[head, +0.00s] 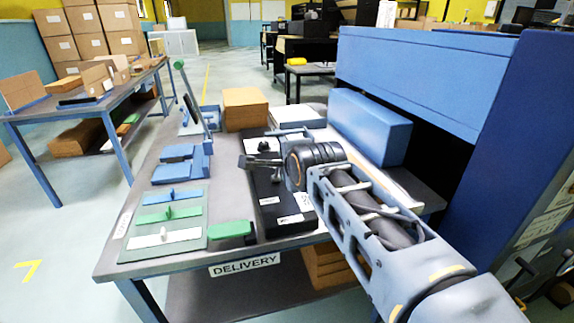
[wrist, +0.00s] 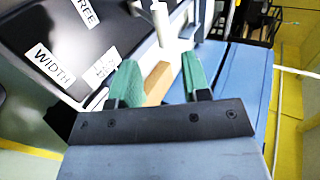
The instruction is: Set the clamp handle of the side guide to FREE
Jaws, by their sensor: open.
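My gripper (head: 262,163) is over the black panel (head: 285,205) on the delivery table. In the wrist view its two green-tipped fingers (wrist: 160,80) are apart, with nothing held between them. The black panel also shows in the wrist view (wrist: 105,35), with a FREE label (wrist: 80,12), a WIDTH label (wrist: 50,65) and a third label (wrist: 102,68) that is partly hidden. A white upright post (wrist: 160,22) stands beyond the fingertips; I cannot tell whether it is the clamp handle. In the head view my gripper and arm hide part of the panel.
A green block (head: 230,230) lies left of the panel. A mat (head: 193,195) holds blue, green and white bars. A cardboard stack (head: 245,108) and a blue box (head: 370,125) stand behind. A tall blue cabinet (head: 480,150) bounds the right. Floor is free at left.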

